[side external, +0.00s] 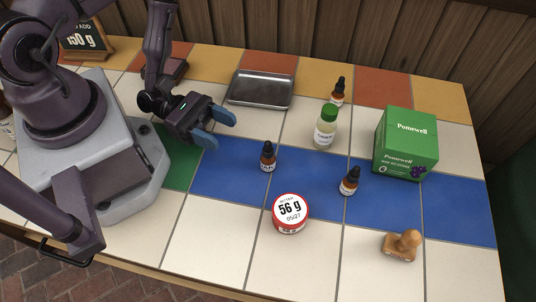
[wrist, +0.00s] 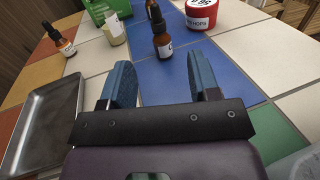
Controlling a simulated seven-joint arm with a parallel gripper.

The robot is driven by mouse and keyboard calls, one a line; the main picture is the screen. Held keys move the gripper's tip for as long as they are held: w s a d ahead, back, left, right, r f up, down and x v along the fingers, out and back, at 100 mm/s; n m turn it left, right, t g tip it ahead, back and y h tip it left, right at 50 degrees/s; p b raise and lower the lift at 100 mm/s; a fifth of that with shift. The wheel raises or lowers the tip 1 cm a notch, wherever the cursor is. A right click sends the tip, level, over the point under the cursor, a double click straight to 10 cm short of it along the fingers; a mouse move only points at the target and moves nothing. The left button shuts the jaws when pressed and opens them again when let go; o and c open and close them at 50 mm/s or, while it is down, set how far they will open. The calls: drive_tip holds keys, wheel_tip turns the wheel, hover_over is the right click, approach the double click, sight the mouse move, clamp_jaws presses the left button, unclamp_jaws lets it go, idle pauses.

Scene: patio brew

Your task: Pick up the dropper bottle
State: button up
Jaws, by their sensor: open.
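Three amber dropper bottles with black tops stand upright on the tiles. The nearest dropper bottle (side external: 268,158) is on the blue row, right of my gripper (side external: 222,130); in the wrist view this bottle (wrist: 162,46) stands beyond the gap between my fingers. A second dropper bottle (side external: 349,184) is further right on the blue tiles, partly hidden behind the nearest one in the wrist view. A third dropper bottle (side external: 338,95) is at the back; it shows at upper left in the wrist view (wrist: 62,42). My gripper is open and empty, apart from all bottles. The labels are too small to read.
A metal tray (side external: 260,89) lies behind my gripper. A green-capped bottle (side external: 325,130) and a green box (side external: 406,146) stand at back right. A red tin (side external: 290,214) sits in front of the nearest bottle. A wooden stamp (side external: 402,246) lies at front right. The front left tiles are clear.

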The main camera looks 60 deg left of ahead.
sight(268, 155)
drive_tip(key=x, duration=0.7)
drive_tip(key=shift+w+d+f, duration=0.15)
drive_tip(key=shift+w+d, duration=0.05)
drive_tip(key=shift+d, duration=0.15)
drive_tip(key=shift+x, duration=2.6)
drive_tip(key=shift+w+a+f, duration=0.1)
drive_tip(key=shift+w+f, duration=0.05)
drive_tip(key=c, duration=1)
